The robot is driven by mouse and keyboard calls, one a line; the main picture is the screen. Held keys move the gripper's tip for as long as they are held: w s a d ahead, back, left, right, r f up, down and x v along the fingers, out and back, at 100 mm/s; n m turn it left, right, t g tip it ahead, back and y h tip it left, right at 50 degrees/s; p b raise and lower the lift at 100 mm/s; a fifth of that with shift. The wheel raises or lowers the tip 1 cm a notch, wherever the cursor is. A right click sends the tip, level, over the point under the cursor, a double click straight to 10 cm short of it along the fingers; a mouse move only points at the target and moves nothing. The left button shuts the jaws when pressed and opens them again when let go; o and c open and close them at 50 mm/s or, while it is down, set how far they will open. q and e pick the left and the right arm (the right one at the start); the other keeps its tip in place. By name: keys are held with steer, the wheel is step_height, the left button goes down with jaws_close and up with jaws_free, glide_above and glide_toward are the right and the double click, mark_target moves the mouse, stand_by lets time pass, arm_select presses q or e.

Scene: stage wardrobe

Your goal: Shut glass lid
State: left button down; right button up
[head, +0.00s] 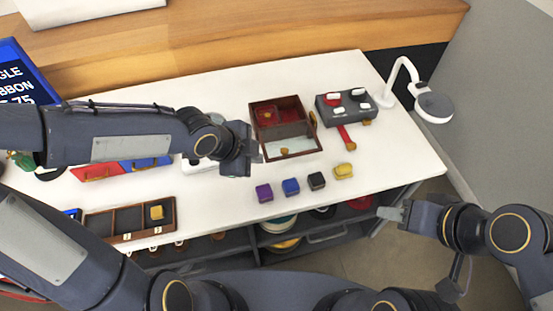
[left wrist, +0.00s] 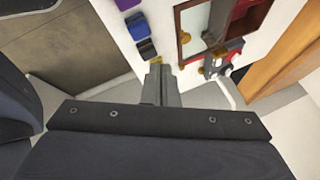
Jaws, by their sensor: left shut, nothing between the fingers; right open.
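A dark wooden box (head: 277,104) with a red interior stands on the white table. Its red inside shows uncovered at the back. The glass lid (head: 291,146), a clear pane in a brown frame, shows at the front side of the box; I cannot tell its exact tilt. It also shows in the left wrist view (left wrist: 194,22). My left gripper (head: 257,152) is shut and empty, just left of the lid in the head view; contact is unclear. Its closed fingers show in the left wrist view (left wrist: 160,72). My right gripper (head: 383,212) is open and empty, off the table's front right edge.
Purple (head: 264,193), blue (head: 291,186), black (head: 317,181) and yellow (head: 343,171) blocks line the table front. A grey box with white knobs (head: 345,106) and a white lamp (head: 432,104) stand right. A compartment tray (head: 128,221) lies left.

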arm_select(q)
steer(key=w+r+b+x, duration=0.1)
steer(key=b+x, duration=0.3)
steer(key=x, duration=0.8)
steer(key=shift+w+d, duration=0.3)
steer(key=shift+w, duration=0.75)
steer(key=shift+f, duration=0.1)
